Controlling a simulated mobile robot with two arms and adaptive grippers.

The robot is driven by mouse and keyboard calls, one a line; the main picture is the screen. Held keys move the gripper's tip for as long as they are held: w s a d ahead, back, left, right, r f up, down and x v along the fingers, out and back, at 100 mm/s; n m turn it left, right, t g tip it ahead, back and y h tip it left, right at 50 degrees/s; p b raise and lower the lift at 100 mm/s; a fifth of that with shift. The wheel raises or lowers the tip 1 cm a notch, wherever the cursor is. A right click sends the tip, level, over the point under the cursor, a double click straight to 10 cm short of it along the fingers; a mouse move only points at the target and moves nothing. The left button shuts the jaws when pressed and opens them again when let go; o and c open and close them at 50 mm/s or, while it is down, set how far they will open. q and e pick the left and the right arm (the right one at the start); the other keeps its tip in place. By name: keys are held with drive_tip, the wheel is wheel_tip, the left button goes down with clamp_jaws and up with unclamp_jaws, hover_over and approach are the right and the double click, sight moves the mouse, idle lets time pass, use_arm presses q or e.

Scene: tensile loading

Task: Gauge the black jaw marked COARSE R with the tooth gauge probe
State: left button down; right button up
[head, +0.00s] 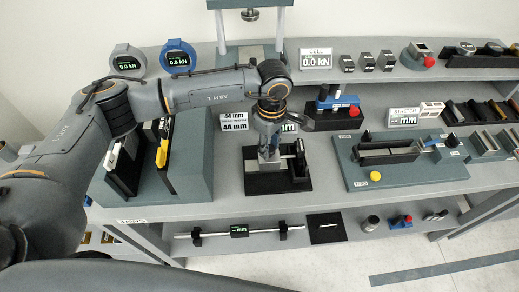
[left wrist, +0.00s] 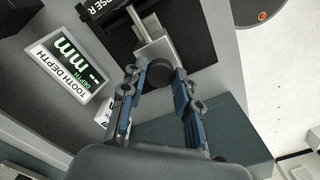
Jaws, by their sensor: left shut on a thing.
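The tooth gauge probe (left wrist: 157,42), a silver piece with a dark round knob, shows in the left wrist view and in the head view (head: 267,159). My left gripper (head: 267,136) points down, with its blue fingers (left wrist: 160,84) shut on the probe at the knob. The black jaw (left wrist: 98,9) has white lettering, of which "RSE R" is readable. It is beside the probe's far end, and whether they touch is unclear. In the head view the black jaw (head: 299,160) stands right of the probe on a black pad (head: 287,184). My right gripper is out of view.
The TOOTH DEPTH display (left wrist: 70,58) shows dashes and mm. A green-grey rack (head: 190,180) with black and yellow-edged plates stands left. A green-grey fixture base (head: 420,176) stands right. A raised shelf behind carries dials and blocks. The bench front edge is close.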

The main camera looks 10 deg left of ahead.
use_arm(q)
drive_tip(key=shift+d, duration=0.15)
drive_tip(key=c, duration=1)
unclamp_jaws()
wheel_tip(320, 180, up, 12)
drive_tip(key=shift+r, duration=0.1)
idle(0.5)
